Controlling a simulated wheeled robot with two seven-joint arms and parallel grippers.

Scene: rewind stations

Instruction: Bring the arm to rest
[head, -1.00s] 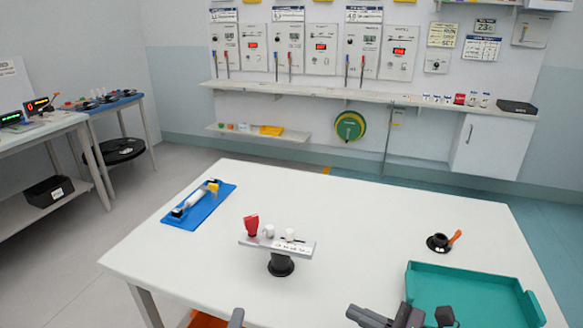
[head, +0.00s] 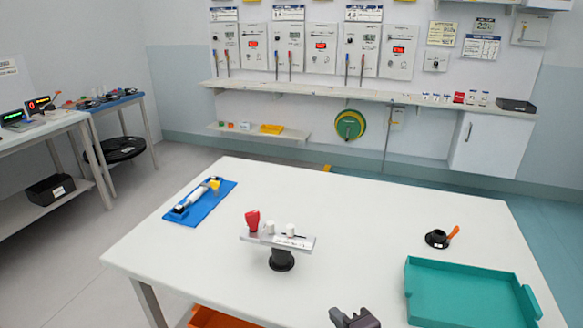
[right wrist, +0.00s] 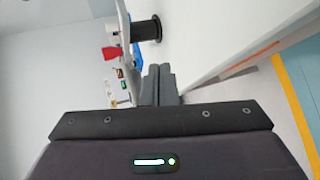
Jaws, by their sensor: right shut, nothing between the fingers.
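My right gripper (head: 354,318) shows at the bottom edge of the head view, just in front of the white table's near edge and left of the teal tray. In the right wrist view its two grey fingers (right wrist: 160,84) are together with nothing between them. My left gripper is not in the head view. The rest of my right arm is hidden below the frame.
On the white table (head: 350,210) stand a grey panel on a black post (head: 281,260) with a red knob, a blue tray (head: 199,202), a black round part with an orange lever (head: 437,238), and a teal tray (head: 465,290). The table's middle is clear.

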